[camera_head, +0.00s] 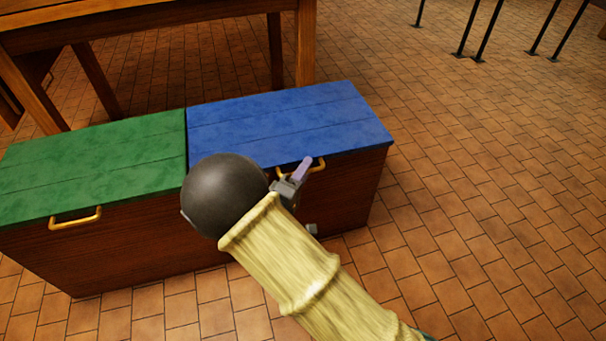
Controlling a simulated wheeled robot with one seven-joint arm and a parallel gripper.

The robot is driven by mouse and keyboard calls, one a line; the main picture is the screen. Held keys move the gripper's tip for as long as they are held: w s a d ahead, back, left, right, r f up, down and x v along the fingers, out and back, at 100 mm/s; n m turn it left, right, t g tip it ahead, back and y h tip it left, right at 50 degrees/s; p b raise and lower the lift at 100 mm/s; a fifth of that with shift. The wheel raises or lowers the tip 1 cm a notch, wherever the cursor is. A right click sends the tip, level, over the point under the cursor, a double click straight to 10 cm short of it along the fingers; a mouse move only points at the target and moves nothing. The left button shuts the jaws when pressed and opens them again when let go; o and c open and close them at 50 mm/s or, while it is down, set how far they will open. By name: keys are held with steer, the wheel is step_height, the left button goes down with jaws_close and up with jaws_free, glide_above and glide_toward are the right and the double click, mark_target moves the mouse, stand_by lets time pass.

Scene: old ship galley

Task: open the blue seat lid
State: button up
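The blue seat lid (285,120) lies flat and closed on the right half of a dark wooden chest (352,190). A yellow handle (317,166) sits at the lid's front edge, partly hidden by my gripper. My gripper (303,168) is at this handle, at the front edge of the lid. One pale purple fingertip shows over the handle. The other finger is not clearly seen, so I cannot tell whether the gripper is shut on the handle. My arm and its dark round joint hide part of the chest front.
A green seat lid (95,165) with its own yellow handle (75,219) lies closed at the left. A wooden table (150,14) stands right behind the chest. Thin black legs (478,30) stand at the far right. The tiled floor (480,220) to the right is clear.

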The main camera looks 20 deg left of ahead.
steer(key=shift+c, duration=0.4)
jaws_close()
steer(key=shift+r, duration=0.1)
